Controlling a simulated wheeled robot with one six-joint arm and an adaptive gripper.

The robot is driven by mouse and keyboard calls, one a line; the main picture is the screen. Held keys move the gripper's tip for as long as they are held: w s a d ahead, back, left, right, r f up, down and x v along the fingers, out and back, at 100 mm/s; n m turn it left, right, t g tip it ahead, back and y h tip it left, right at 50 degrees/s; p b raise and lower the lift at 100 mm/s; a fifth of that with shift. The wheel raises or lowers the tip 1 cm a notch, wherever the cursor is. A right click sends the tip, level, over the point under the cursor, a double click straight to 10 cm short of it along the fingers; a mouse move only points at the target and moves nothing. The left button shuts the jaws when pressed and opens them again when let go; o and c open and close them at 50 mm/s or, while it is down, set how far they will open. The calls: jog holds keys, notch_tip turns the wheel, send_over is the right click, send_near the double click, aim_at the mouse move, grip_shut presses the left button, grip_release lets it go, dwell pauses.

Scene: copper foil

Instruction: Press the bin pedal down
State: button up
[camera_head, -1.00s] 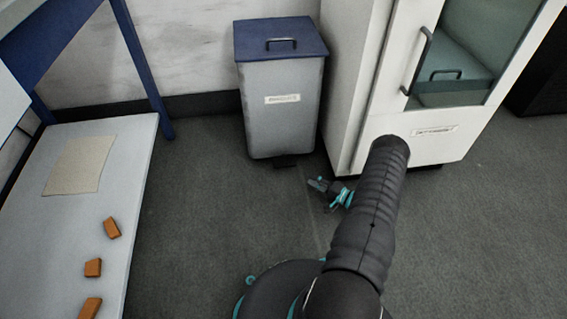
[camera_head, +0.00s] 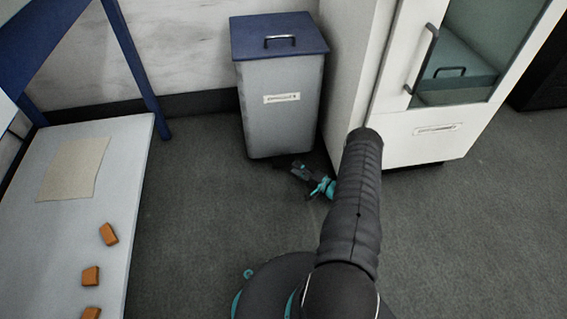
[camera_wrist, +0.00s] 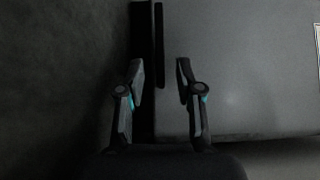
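The bin (camera_head: 282,108) is a grey box with a blue lid (camera_head: 280,36), standing upright against the wall with its lid down. My gripper (camera_head: 294,166) is low by the floor at the bin's front lower right edge and covers most of the pedal area. In the wrist view my gripper (camera_wrist: 159,74) is open, its two fingers apart. The grey bin side (camera_wrist: 235,65) fills the right of that view. A thin dark bar (camera_wrist: 158,35) lies ahead between the fingers; I cannot tell whether it is the pedal, or whether I touch it.
A white cabinet (camera_head: 420,147) with a glass front and handle stands right of the bin. A pale bench (camera_head: 75,235) at the left holds a beige sheet (camera_head: 75,168) and several orange-brown blocks (camera_head: 108,234). The dark floor (camera_head: 195,190) between bench and bin is clear.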

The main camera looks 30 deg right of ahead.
aim_at(274, 157)
jog(key=x, duration=0.6)
jog(key=shift+w+a, duration=0.25)
jog(key=shift+w, duration=0.05)
grip_shut()
